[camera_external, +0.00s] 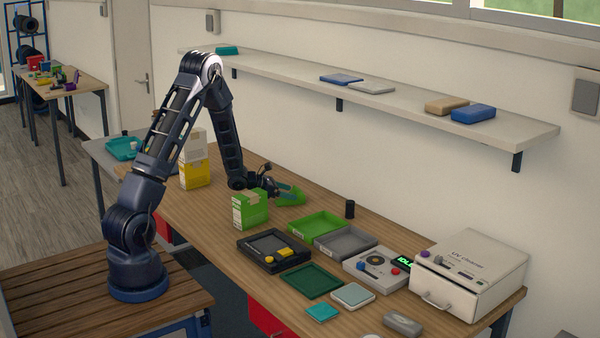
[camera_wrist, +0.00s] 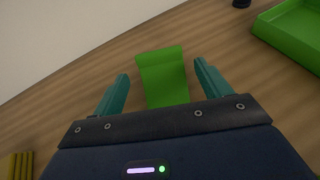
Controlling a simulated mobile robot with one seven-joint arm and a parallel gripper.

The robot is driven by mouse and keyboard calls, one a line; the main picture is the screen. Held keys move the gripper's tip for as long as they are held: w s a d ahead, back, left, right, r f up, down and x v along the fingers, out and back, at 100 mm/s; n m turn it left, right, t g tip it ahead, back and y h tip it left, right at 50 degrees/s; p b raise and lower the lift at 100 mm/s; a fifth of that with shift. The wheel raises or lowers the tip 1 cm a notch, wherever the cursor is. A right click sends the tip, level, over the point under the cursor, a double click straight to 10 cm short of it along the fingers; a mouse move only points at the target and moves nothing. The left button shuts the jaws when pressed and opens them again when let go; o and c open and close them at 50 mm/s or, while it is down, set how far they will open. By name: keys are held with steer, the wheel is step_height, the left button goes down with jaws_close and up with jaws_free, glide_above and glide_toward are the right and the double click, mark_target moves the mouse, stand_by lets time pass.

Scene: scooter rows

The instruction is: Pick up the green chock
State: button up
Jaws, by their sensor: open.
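The green chock (camera_wrist: 163,76) lies on the wooden table and shows in the wrist view between and just beyond the two teal fingertips, its near end hidden by my gripper body. My gripper (camera_wrist: 160,88) is open, one finger to each side of the chock, with a gap on both sides. In the external view the chock (camera_external: 290,196) sits at the end of my arm, behind a green box. My gripper (camera_external: 280,192) is right beside it there, and part of it is hard to make out.
The green box (camera_external: 249,210) stands just in front of my gripper. A green tray (camera_external: 315,226) and a grey tray (camera_external: 345,242) lie to the right, with a black cylinder (camera_external: 350,209) behind them. A yellow-and-white box (camera_external: 195,173) stands left. The wall shelf (camera_external: 400,97) runs above.

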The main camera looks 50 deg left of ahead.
mark_target(298, 193)
steer(key=x, duration=0.5)
steer(key=shift+s+d+r, duration=0.1)
steer(key=shift+d, duration=0.05)
steer(key=c, duration=1.3)
